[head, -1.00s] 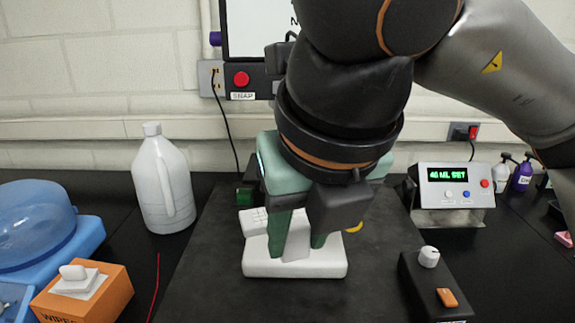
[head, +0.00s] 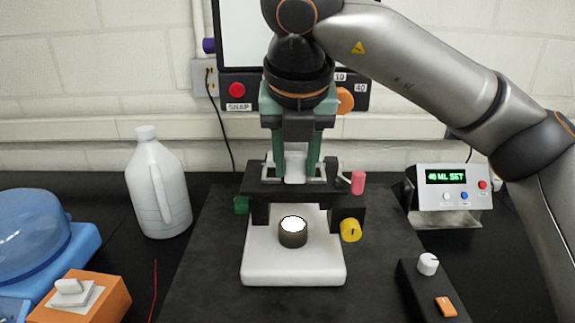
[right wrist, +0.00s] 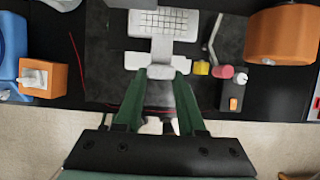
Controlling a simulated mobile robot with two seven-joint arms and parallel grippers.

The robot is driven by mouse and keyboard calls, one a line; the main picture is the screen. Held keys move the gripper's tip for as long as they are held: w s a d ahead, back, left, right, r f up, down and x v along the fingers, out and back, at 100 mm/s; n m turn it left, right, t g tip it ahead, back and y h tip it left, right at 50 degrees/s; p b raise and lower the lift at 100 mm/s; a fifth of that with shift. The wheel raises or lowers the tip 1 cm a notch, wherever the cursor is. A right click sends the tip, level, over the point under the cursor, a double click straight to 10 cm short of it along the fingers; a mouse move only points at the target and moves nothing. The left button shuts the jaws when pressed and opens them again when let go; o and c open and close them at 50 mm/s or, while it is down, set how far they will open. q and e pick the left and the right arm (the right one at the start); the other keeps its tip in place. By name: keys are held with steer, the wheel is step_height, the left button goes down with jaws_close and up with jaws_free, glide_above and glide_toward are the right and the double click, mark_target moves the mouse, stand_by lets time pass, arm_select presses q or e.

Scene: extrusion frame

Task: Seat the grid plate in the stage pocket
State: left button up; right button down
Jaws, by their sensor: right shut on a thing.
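The microscope-like stand has a black stage (head: 262,182) above a white base (head: 293,268). My right gripper (head: 296,178) points down at the stage, its green fingers shut on the white stem of the grid plate (head: 295,166). In the right wrist view the plate's gridded part (right wrist: 165,22) lies beyond the fingertips (right wrist: 161,70), over the black stage. In the head view the gridded part is hidden behind the gripper. The stage pocket is covered, and I cannot tell whether the plate rests in it. My left gripper is not in view.
A round lamp (head: 293,231) sits on the base under the stage. A pink knob (head: 358,182) and yellow knob (head: 351,230) stick out at the right. A white jug (head: 158,190) stands left, a wipes box (head: 90,298) front left, a display box (head: 449,194) right.

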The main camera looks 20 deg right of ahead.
mark_target(295, 176)
steer(key=shift+w+d, duration=0.25)
steer(key=shift+w, duration=0.7)
steer(key=shift+f+p, duration=0.4)
steer(key=shift+f, duration=1.4)
steer(key=shift+f, duration=0.15)
steer(key=c, duration=0.5)
jaws_free()
steer(key=v, duration=1.2)
